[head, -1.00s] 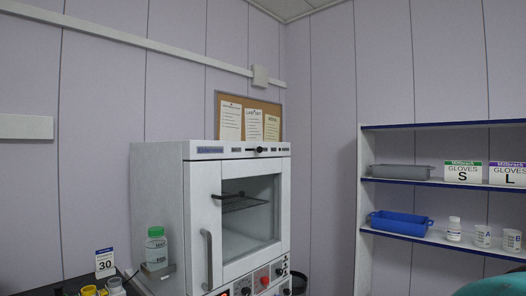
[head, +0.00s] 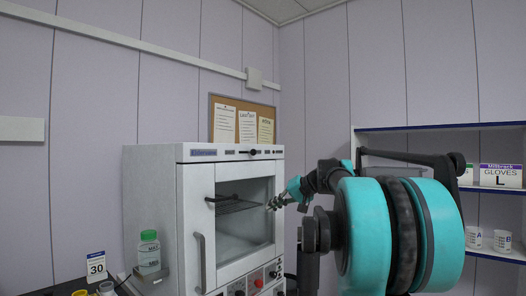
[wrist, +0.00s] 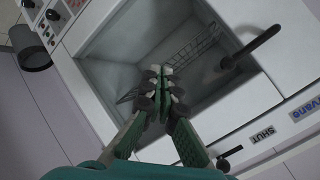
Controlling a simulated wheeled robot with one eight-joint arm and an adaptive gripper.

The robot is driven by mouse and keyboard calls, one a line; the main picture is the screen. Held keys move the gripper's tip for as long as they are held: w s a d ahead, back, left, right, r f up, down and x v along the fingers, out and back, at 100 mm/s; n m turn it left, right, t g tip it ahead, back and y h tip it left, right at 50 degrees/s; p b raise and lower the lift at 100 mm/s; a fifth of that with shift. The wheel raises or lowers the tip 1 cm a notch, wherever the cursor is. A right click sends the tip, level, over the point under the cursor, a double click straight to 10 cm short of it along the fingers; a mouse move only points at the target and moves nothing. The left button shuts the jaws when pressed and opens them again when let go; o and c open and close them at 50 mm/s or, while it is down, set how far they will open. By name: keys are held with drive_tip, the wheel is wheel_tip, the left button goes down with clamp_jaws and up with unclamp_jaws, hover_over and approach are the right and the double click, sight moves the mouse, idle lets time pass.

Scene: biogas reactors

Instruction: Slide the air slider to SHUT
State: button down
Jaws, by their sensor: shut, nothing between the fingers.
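The air slider is a small black knob (head: 254,152) on the strip along the top front of the white oven (head: 150,200). In the wrist view the black knob (wrist: 228,155) shows near the lower edge, with the SHUT label (wrist: 262,135) beside it, apart from it on the side of the brand name. My gripper (head: 272,204) is in front of the oven's window, below and right of the slider, not touching it. In the wrist view my gripper's fingers (wrist: 165,88) are together and hold nothing.
A shelf (head: 440,126) is behind my arm on the right. The space before the top strip looks clear.

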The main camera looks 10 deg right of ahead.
sight(253, 152)
drive_tip(key=w+d+r+t+y, duration=0.1)
drive_tip(key=w+d+r+t, duration=0.1)
drive_tip(key=r, duration=1)
drive_tip(key=w+d+r+m+t+y, duration=0.1)
drive_tip(key=d+r, duration=0.4)
drive_tip(key=r, duration=0.7)
drive_tip(key=shift+w+d+m+t, duration=0.2)
drive_tip(key=shift+w+m+t, duration=0.1)
drive_tip(key=shift+w+t, duration=0.25)
drive_tip(key=shift+a, duration=0.1)
drive_tip(key=w+a+f, duration=0.3)
drive_tip(key=w+a, duration=0.3)
drive_tip(key=a, duration=0.3)
drive_tip(key=shift+f, duration=0.35)
